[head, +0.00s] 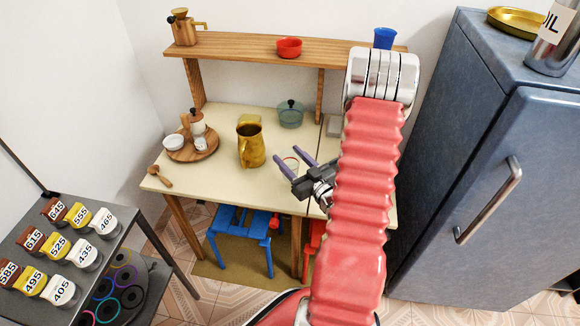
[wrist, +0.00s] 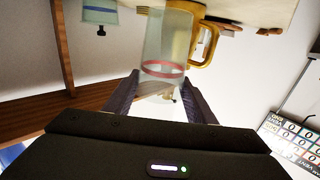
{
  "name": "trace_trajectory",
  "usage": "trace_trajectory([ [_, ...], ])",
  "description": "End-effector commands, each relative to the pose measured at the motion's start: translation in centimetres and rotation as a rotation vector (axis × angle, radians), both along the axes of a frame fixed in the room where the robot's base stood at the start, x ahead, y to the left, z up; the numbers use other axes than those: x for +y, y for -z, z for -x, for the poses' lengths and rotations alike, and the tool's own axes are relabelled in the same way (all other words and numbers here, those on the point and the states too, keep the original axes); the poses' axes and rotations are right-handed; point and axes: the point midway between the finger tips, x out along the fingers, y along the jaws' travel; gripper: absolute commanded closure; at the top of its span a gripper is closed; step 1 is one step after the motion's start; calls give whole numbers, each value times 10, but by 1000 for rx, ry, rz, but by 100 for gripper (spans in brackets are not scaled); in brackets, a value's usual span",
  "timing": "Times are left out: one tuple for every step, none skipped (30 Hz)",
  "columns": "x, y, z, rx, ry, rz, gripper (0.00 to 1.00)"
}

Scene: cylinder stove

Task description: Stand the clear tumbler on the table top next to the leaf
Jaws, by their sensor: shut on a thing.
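The clear tumbler (wrist: 166,45), with a red band around it, is between the two fingers of my gripper (wrist: 161,98). In the head view my gripper (head: 289,159) is shut on the tumbler (head: 290,164), over the right-middle part of the cream table top (head: 215,180). I cannot tell whether the tumbler's base touches the table. A dark seam crosses the table top near the right. The part beyond it, apparently the leaf (head: 324,151), is mostly hidden behind my arm.
A brass pitcher (head: 251,143) stands left of the tumbler. A green lidded pot (head: 290,113) is behind it. A round wooden board (head: 181,153) with several items and a wooden spoon (head: 161,176) are farther left. A shelf (head: 260,50) spans the back. A blue fridge (head: 450,190) is at right.

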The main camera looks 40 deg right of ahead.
Motion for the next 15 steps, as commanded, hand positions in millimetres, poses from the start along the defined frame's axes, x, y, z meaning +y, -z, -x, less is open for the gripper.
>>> trace_trajectory([
  [0,4,0,1,0,-1,83],
  [0,6,0,2,0,-1,83],
  [0,10,0,2,0,-2,83],
  [0,13,0,2,0,-1,83],
  [0,16,0,2,0,-2,83],
  [0,21,0,3,0,-3,83],
  [0,24,0,2,0,-3,83],
  [0,27,0,2,0,-3,83],
  [0,31,0,2,1,-2,83],
  [0,33,0,1,1,-1,83],
  [0,35,0,1,1,-1,83],
  [0,38,0,1,1,-1,83],
  [0,39,0,1,1,-1,83],
  [0,39,1,1,1,-1,83],
  [0,40,1,1,1,0,83],
])
